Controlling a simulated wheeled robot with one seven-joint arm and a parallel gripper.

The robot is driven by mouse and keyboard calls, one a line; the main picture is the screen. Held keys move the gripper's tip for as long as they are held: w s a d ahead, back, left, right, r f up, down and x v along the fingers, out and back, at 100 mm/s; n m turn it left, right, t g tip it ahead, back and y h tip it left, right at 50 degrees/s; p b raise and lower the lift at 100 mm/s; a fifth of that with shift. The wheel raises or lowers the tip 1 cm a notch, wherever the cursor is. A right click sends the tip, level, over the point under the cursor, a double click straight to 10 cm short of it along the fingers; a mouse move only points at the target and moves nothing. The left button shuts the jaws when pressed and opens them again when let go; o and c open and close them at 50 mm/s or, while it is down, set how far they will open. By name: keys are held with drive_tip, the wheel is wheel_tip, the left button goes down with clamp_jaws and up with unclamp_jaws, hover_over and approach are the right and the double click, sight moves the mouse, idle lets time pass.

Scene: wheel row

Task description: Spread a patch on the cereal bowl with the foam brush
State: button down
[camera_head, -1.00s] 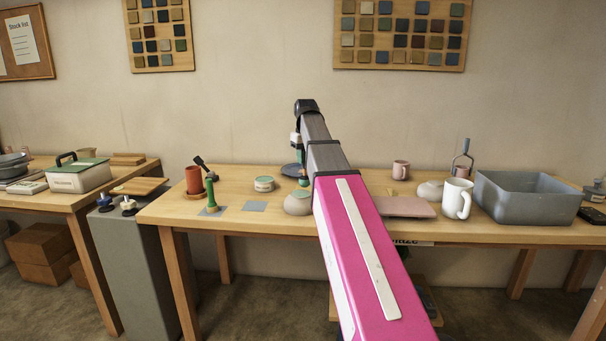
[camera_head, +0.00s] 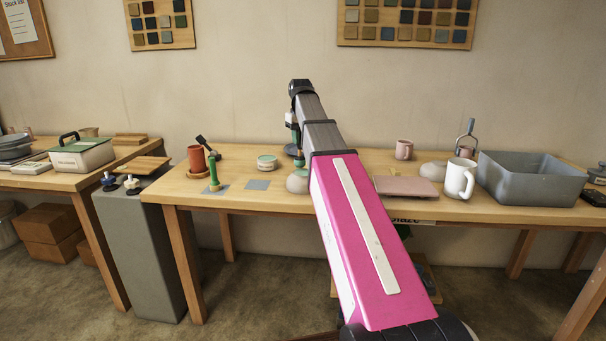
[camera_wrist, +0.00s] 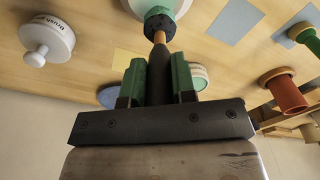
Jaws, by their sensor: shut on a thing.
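My gripper (camera_wrist: 158,82) has green fingers shut on the dark handle of the foam brush (camera_wrist: 160,40). I take this for the cereal bowl, the pale rounded shape (camera_head: 297,183) at the table's front in the head view. The brush head is over or against it; I cannot tell whether they touch. My arm partly hides the gripper and bowl in the head view.
A green-lidded tin (camera_head: 266,162), a grey-blue mat (camera_head: 257,185), a green upright tool (camera_head: 213,176) and a terracotta pot (camera_head: 196,160) stand to the left. A white mug (camera_head: 459,179) and grey tub (camera_head: 532,180) stand right. A white labelled knobbed item (camera_wrist: 47,40) is in the wrist view.

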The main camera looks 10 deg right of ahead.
drive_tip(key=shift+f, duration=0.5)
drive_tip(key=shift+f, duration=0.2)
idle(0.3)
